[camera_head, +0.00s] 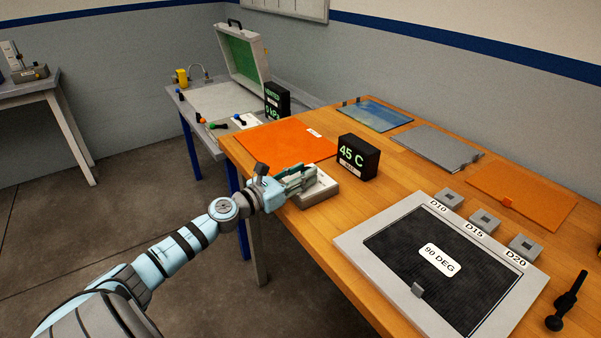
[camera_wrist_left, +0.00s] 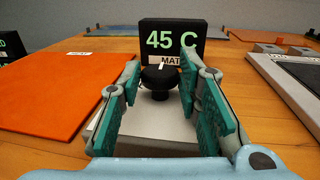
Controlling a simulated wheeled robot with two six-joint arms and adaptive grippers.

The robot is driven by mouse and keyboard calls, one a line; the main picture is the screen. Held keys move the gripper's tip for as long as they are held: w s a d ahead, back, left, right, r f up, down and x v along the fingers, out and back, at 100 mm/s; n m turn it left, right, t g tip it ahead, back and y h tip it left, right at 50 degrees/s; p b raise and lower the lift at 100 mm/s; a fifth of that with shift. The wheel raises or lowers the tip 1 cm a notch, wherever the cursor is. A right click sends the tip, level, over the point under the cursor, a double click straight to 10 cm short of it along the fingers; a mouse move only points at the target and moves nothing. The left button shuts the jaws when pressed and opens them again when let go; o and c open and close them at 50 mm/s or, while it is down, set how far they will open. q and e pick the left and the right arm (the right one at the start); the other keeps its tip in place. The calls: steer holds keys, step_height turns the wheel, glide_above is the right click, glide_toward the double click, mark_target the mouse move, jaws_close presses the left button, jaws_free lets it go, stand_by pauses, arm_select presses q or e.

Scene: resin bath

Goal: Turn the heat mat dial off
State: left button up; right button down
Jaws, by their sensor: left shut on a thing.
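The heat mat dial is a black knob (camera_wrist_left: 160,80) with a white pointer mark, on a pale grey control box (camera_head: 322,190). In the wrist view the mark points up, leaning slightly right. My left gripper (camera_head: 297,179) is at the box, its teal fingers on either side of the knob and shut on it. In the head view the gripper hides the knob. Behind the box a black display (camera_head: 358,157), labelled MAT, reads 45 C in green; it also shows in the wrist view (camera_wrist_left: 172,42). My right gripper is not in view.
An orange mat (camera_head: 285,141) lies behind and left of the box on the wooden table. A grey-framed dark panel marked 90 DEG (camera_head: 350,238) lies to the right. Small grey blocks (camera_head: 449,198) and a black tool (camera_head: 567,301) are farther right. Bare wood separates these.

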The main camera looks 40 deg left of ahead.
arm_select(q)
steer(key=n+y+p, duration=0.2)
steer(key=y+p, duration=0.1)
steer(key=p, duration=0.1)
steer(key=d+n+y+p, duration=0.1)
steer(key=n+y+p, duration=0.1)
steer(key=p, duration=0.3)
steer(key=shift+r+y, duration=0.2)
steer(key=shift+y, duration=0.5)
steer(key=shift+f+n+y+p, duration=0.1)
steer(key=shift+n+y+p, duration=0.4)
steer(key=shift+y, duration=0.1)
steer(key=n+y, duration=0.1)
steer(key=g+y, duration=0.1)
steer(key=shift+w+d+f+n+g+y+p, duration=0.1)
steer(key=shift+d+f+n+g+y+p, duration=0.05)
steer(key=shift+d+n+g+y+p, duration=0.2)
steer(key=n+g+y, duration=0.2)
steer(key=y, duration=0.1)
steer(key=shift+w+d+f+n+b, duration=0.15)
steer(key=shift+n+b, duration=0.1)
steer(key=shift+b, duration=0.15)
steer(key=shift+w+d+n+g+y+b, duration=0.15)
steer(key=shift+n+g+y+b, duration=0.65)
steer(key=shift+n+g+y, duration=0.7)
steer(key=shift+y, duration=0.25)
steer(key=o, duration=1.1)
